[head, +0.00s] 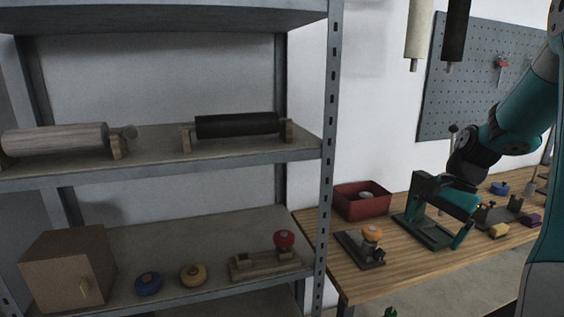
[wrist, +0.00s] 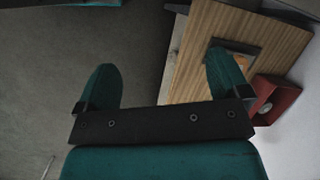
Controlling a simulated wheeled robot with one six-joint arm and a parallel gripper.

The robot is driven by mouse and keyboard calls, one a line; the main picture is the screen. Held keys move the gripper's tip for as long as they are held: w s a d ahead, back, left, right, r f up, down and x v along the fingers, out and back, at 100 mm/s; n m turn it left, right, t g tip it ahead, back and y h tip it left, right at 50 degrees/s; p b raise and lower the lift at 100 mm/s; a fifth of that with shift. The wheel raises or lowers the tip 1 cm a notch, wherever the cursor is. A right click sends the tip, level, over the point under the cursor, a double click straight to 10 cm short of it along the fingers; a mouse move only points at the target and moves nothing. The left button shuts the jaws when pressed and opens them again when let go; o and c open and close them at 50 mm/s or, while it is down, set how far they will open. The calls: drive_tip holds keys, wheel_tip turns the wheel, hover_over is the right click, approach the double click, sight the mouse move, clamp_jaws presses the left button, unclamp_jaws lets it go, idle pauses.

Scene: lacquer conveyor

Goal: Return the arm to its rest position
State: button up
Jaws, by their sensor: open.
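My arm (head: 520,115) reaches in from the right in the head view and bends down over the wooden bench (head: 360,282). Its end overlaps a dark green stand (head: 412,207) in the picture, so the gap between them is hard to judge. My gripper (wrist: 162,75) shows in the wrist view with its two teal fingers spread wide and nothing between them. Beyond the fingers are bare floor and the bench edge. The right finger partly covers a dark plate on the bench.
A red bin (head: 361,202) and an orange-knobbed fixture (head: 368,246) sit on the bench's left part. A grey shelf rack (head: 328,150) with rollers, knobs and a cardboard box (head: 67,268) stands left. A pegboard (head: 485,80) and hanging rollers are behind. Open floor shows in the wrist view.

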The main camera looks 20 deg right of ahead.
drive_tip(key=a+r+n+b, duration=0.1)
drive_tip(key=a+r+n, duration=0.2)
drive_tip(key=a+n, duration=1.3)
drive_tip(key=s+a+n, duration=0.3)
drive_tip(key=s+a, duration=0.2)
drive_tip(key=a, duration=0.4)
drive_tip(key=s+a+n+g, duration=0.1)
drive_tip(key=s+a+n, duration=0.2)
drive_tip(key=a, duration=0.6)
drive_tip(key=shift+s+a+r+y+b, duration=0.35)
drive_tip(key=shift+s+r, duration=0.1)
drive_tip(key=shift+s, duration=0.8)
drive_tip(key=shift+d, duration=0.1)
